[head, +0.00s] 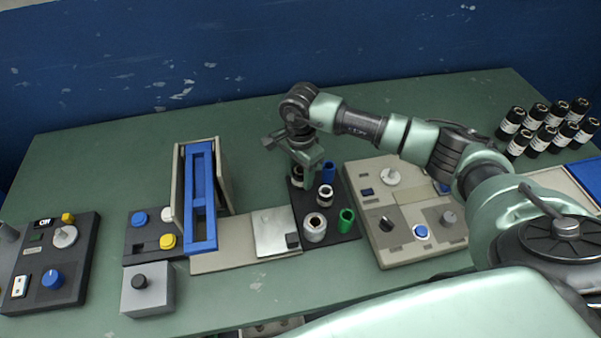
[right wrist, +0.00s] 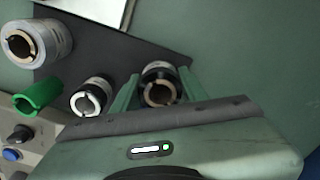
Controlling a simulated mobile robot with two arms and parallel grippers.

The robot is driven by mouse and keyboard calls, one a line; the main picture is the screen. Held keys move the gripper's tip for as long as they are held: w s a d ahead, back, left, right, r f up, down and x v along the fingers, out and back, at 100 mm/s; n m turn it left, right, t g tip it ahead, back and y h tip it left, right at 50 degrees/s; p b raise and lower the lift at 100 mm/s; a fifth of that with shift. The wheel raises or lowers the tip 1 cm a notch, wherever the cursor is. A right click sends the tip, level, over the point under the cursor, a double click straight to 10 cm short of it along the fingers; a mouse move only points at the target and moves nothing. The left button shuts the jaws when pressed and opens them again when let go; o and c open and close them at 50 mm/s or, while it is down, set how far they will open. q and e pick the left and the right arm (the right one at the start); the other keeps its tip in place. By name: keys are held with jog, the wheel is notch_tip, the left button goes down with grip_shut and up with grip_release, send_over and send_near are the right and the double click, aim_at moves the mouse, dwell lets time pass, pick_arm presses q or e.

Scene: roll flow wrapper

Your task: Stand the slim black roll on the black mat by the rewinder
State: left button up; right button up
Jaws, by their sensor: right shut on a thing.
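The slim black roll (head: 298,177) has a pale band and is upright in my right gripper (head: 306,165). In the right wrist view the roll (right wrist: 160,85) sits between the two green fingers (right wrist: 158,92), which are shut on it. It is at the back left corner of the black mat (head: 335,208), which also shows in the right wrist view (right wrist: 112,52). I cannot tell whether its base touches the mat. My left gripper is not in view.
Beside it on the mat stand a blue roll (head: 328,172), a small black-and-white roll (head: 325,196), a silver roll (head: 315,230) and a green roll (head: 346,221). A beige control panel (head: 405,240) is to the right, a metal plate (head: 272,230) to the left. Several black rolls (head: 545,125) stand far right.

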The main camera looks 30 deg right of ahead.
aim_at(300, 172)
jog(key=shift+f, duration=0.15)
jog(key=o, duration=1.4)
jog(key=shift+r, duration=0.2)
notch_tip(300, 172, up, 12)
jog(key=b, duration=0.3)
